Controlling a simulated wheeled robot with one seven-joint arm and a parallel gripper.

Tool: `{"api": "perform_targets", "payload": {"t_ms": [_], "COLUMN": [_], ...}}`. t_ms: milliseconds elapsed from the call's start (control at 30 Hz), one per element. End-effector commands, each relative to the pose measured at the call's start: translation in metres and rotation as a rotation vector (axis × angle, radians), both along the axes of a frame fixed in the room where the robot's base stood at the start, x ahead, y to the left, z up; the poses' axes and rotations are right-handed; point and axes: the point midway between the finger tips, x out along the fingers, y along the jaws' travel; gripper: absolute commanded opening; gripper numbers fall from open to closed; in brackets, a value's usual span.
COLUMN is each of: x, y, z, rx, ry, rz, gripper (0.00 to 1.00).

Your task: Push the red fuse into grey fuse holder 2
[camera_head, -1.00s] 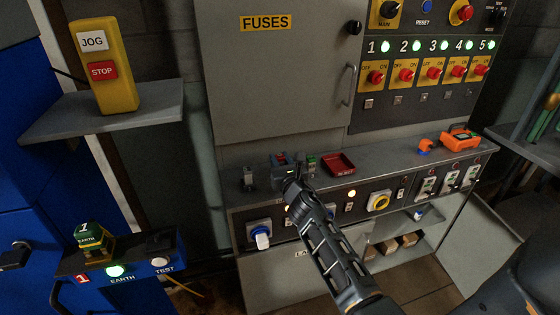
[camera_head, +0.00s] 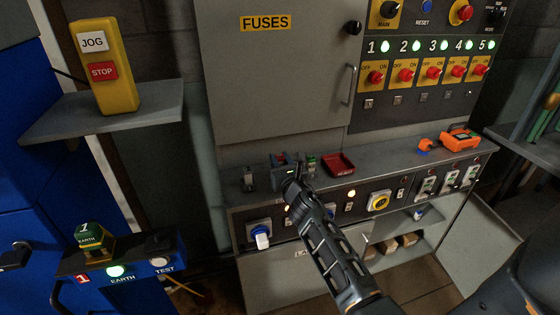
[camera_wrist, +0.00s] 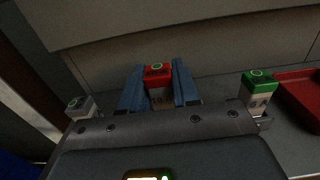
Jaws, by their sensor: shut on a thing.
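Grey fuse holder 2 cannot be made out under the fuse. Whether the fuse touches a holder cannot be told. A small grey block (camera_head: 249,178) stands left of my gripper; it also shows in the wrist view (camera_wrist: 80,106).
A green-topped fuse (camera_wrist: 257,88) stands close to the right of my gripper. A red tray (camera_head: 338,164) lies beyond it on the ledge (camera_head: 390,160). The grey FUSES cabinet (camera_head: 270,90) rises close behind. An orange device (camera_head: 460,139) sits at the ledge's right end.

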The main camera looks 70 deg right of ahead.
Motion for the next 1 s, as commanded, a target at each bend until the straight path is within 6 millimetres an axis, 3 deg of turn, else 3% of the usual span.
{"api": "perform_targets", "payload": {"t_ms": [1000], "x": [0.000], "y": [0.000], "z": [-0.014], "rx": [0.000], "ry": [0.000], "rz": [0.000], "gripper": [0.00]}}
